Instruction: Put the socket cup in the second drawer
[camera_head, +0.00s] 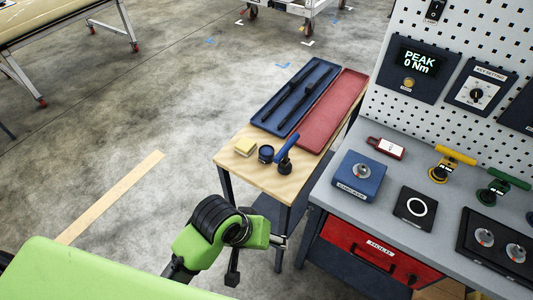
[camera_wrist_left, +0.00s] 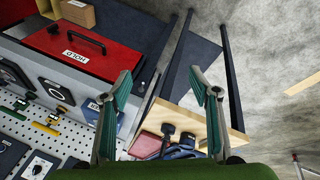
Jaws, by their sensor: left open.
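A small dark blue round cup (camera_head: 266,154), which looks like the socket cup, stands on the wooden side table (camera_head: 238,168) in the head view. I cannot tell which drawer is second. My left gripper (camera_wrist_left: 160,75) is open and empty, in front of the side table. My right gripper is out of view.
Blue (camera_head: 292,98) and red (camera_head: 330,110) trays lie behind. The grey bench (camera_head: 385,180) carries a blue box (camera_head: 360,174) and yellow and green handles. Open floor lies left.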

